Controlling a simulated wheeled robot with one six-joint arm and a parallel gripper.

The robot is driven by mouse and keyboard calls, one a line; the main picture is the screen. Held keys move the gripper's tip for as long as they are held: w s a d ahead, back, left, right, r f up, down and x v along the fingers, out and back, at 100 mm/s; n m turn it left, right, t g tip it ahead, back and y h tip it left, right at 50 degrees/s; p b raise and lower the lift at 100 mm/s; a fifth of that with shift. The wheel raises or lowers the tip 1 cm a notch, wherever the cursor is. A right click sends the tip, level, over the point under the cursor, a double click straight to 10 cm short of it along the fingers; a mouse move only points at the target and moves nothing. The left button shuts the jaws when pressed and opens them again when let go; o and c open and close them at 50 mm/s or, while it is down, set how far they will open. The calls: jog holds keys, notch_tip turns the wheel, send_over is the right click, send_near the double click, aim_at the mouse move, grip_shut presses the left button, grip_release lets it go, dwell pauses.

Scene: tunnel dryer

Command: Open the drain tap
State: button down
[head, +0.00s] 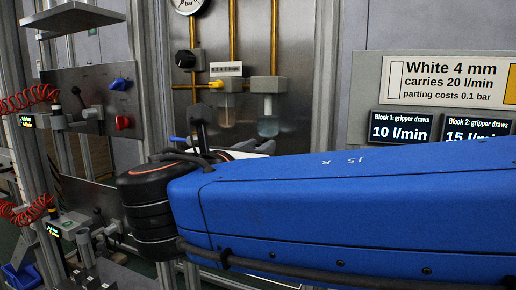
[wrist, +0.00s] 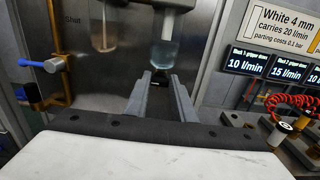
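The drain tap (wrist: 50,64) is at the left of the wrist view, on a brass pipe beside a partly readable label. Its lever lies roughly level, with a blue end pointing left. A small blue piece (head: 178,139) in the head view, left of my arm, looks like the same lever. My gripper (wrist: 162,78) is open and empty in the wrist view, its two grey fingers pointing at the metal panel. The tap is to the left of the fingers and apart from them.
A clear bowl (wrist: 165,52) hangs just beyond my fingertips; a second bowl (wrist: 104,38) is to its left. Red coiled hose (wrist: 290,101) and fittings are at the right. A blue knob (head: 119,84) and red knob (head: 123,122) sit on the left panel.

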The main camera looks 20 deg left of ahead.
jog(key=shift+m, duration=2.3)
jog(key=c, duration=1.5)
grip_release()
jog(key=s, duration=1.1)
jog(key=s+a, duration=0.1)
jog(key=s, duration=0.5)
jog(key=shift+s+a, duration=0.1)
jog(key=shift+s, duration=0.1)
